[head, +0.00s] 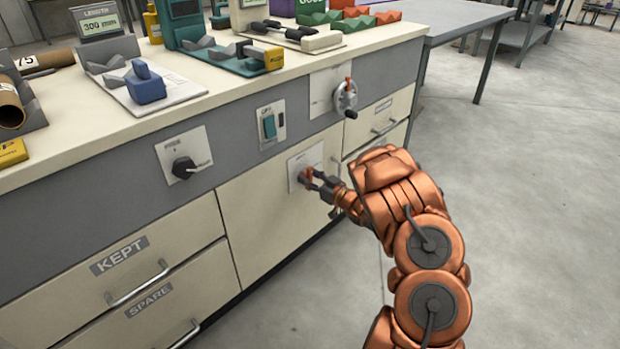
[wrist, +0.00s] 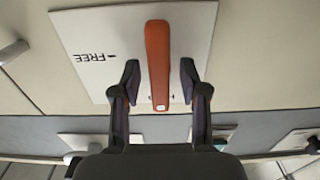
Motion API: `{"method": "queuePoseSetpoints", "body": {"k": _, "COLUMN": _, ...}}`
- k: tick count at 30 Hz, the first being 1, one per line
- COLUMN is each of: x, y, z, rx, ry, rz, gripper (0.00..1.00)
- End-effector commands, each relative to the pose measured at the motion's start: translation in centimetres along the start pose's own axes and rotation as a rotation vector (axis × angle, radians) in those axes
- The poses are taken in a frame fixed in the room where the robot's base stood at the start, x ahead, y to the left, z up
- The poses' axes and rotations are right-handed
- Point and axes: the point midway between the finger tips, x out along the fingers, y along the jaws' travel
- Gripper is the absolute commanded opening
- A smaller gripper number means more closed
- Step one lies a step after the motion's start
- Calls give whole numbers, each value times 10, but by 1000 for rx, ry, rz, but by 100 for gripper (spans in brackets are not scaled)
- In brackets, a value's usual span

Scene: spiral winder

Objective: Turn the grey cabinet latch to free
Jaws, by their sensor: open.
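The cabinet latch has an orange-red lever (wrist: 158,45) on a pale plate (wrist: 205,20), which is mounted on the cream cabinet door. The word FREE (wrist: 97,56) and an arrow are printed on the plate and appear upside down in the wrist view. The lever stands straight up and down in that picture. My gripper (wrist: 159,82) is open, with one finger on each side of the lever and a visible gap to both. In the head view my gripper (head: 314,181) is at the plate (head: 300,163), and partly hides the red lever.
A crank wheel (head: 345,97) sticks out above and right of the latch. A green switch (head: 269,126) and a black knob (head: 183,167) sit on the grey panel to the left. Drawers marked KEPT (head: 119,255) and SPARE (head: 149,299) are lower left. The floor at right is clear.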

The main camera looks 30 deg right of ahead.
Motion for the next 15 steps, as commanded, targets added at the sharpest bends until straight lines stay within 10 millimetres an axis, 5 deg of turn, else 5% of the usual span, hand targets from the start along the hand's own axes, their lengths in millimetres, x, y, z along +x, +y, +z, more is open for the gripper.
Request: {"method": "queuePoseSetpoints", "body": {"k": 15, "x": 0, "y": 0, "z": 0, "rx": 0, "ry": 0, "rz": 0, "gripper": 0}}
